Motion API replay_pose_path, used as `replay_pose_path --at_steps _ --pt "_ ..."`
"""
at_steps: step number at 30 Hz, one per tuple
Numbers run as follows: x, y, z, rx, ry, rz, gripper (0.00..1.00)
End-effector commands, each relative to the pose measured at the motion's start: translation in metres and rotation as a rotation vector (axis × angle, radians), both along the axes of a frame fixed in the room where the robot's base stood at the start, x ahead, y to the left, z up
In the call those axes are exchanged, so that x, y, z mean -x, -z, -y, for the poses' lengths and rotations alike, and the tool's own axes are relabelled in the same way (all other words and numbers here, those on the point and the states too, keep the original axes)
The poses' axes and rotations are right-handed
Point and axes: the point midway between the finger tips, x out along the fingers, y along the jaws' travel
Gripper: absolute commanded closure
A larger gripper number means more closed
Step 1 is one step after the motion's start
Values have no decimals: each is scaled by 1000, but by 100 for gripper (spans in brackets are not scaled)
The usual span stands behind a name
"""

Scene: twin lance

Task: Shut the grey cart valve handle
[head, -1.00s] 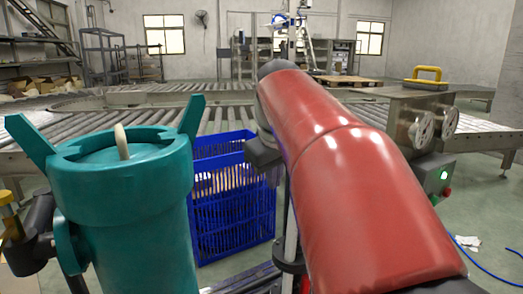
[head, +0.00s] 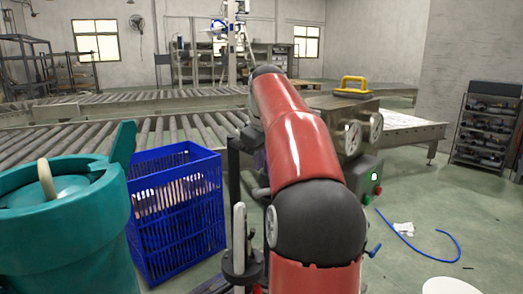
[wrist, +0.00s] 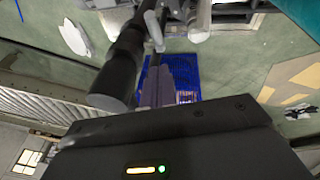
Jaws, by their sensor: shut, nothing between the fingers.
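A grey upright lever (head: 239,232) with a dark round flange below it stands just left of my red arm in the head view. It may be the cart valve handle; I cannot tell for sure. In the wrist view a dark cylinder (wrist: 116,72) and a pale grey pipe (wrist: 199,18) lie close ahead. My gripper (wrist: 155,84) shows in the wrist view as narrow grey fingers, shut and empty, against the blue crate. The cylinder is left of the fingers; I cannot tell whether they touch. In the head view my arm hides the gripper.
A teal vessel (head: 65,235) stands at the left, with a blue crate (head: 175,215) beside it. Behind are roller conveyors (head: 60,145).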

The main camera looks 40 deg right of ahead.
Motion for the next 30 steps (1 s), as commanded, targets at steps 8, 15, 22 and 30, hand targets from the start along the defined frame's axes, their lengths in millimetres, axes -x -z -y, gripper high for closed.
replay_pose_path --at_steps 8,15,22,30 --pt "9 41 9 0 3 -1 100" --pt "14 49 11 0 2 0 100" --pt "14 49 11 0 1 1 100" --pt "17 55 11 -1 1 37 100"
